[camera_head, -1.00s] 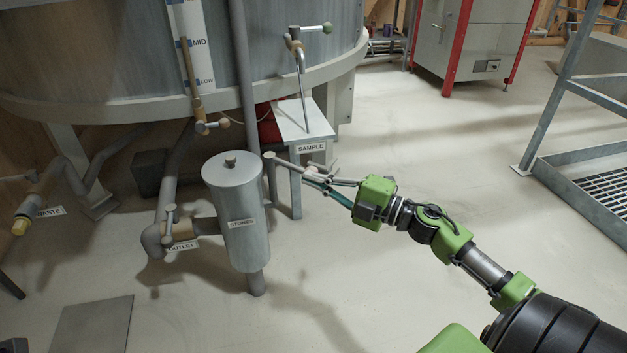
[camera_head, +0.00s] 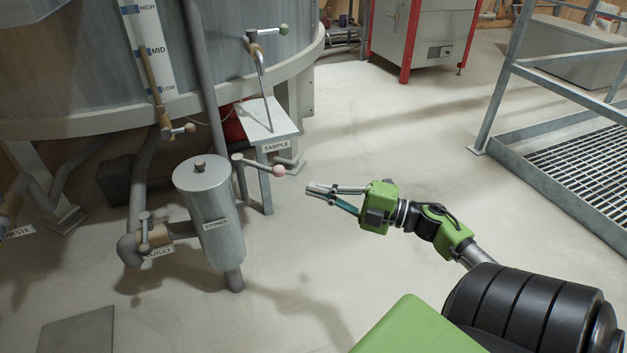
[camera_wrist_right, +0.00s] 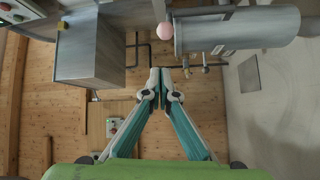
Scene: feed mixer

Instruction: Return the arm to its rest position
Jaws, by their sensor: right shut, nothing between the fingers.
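My right arm comes in from the lower right in the head view. Its green and black gripper (camera_head: 310,190) is shut and empty, held in the air to the right of the stones cylinder (camera_head: 211,208). The fingertips are apart from the pink-knobbed lever (camera_head: 257,164) beside that cylinder. In the right wrist view the two fingers (camera_wrist_right: 160,72) meet at their tips with nothing between them. The pink knob (camera_wrist_right: 165,30) and the grey cylinder (camera_wrist_right: 240,28) show above them. My left gripper is not in view.
The sample stand (camera_head: 270,127) is behind the lever, under the large grey tank (camera_head: 80,75). A red-framed cabinet (camera_head: 425,35) is at the back. A metal platform with railing (camera_head: 560,165) is on the right. The floor between is clear.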

